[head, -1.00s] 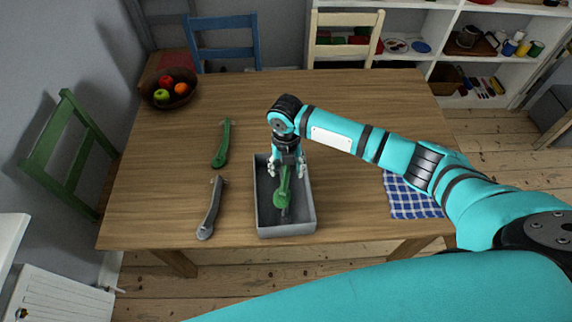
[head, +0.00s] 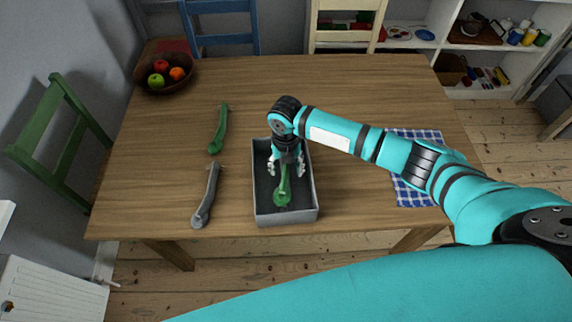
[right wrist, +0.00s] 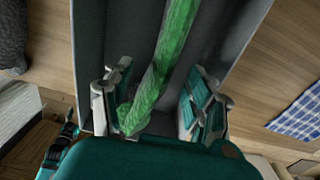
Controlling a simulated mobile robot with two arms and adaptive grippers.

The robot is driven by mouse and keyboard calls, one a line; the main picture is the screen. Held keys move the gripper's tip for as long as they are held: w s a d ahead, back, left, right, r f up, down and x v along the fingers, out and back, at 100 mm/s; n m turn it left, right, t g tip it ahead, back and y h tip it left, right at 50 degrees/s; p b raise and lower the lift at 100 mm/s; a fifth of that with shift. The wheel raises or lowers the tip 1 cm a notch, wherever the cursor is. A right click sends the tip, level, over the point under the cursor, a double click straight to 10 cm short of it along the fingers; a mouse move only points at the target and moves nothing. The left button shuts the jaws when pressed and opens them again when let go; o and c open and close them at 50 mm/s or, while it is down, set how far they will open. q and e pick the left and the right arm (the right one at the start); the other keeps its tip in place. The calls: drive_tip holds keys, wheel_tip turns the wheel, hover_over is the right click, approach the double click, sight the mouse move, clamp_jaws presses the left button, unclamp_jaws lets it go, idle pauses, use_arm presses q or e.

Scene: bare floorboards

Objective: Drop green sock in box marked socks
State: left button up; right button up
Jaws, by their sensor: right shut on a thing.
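A green sock (head: 283,192) is between the fingers of my right gripper (head: 286,170), over the inside of a grey open box (head: 287,218). In the right wrist view the green sock (right wrist: 168,55) runs lengthwise between the two fingers of the gripper (right wrist: 160,100), which is shut on it. I cannot tell whether the sock touches the box floor. No marking shows on the box. A second green sock (head: 218,130) and a grey sock (head: 206,195) lie on the table left of the box.
The wooden table (head: 370,90) is largely clear behind and right of the box. A fruit bowl (head: 165,85) stands at the back left, and a blue checked cloth (head: 415,185) lies at the right, partly under my arm. Chairs stand around the table.

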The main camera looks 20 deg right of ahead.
drive_tip(key=o, duration=1)
wheel_tip(320, 180, up, 12)
drive_tip(key=shift+r, duration=0.1)
idle(0.5)
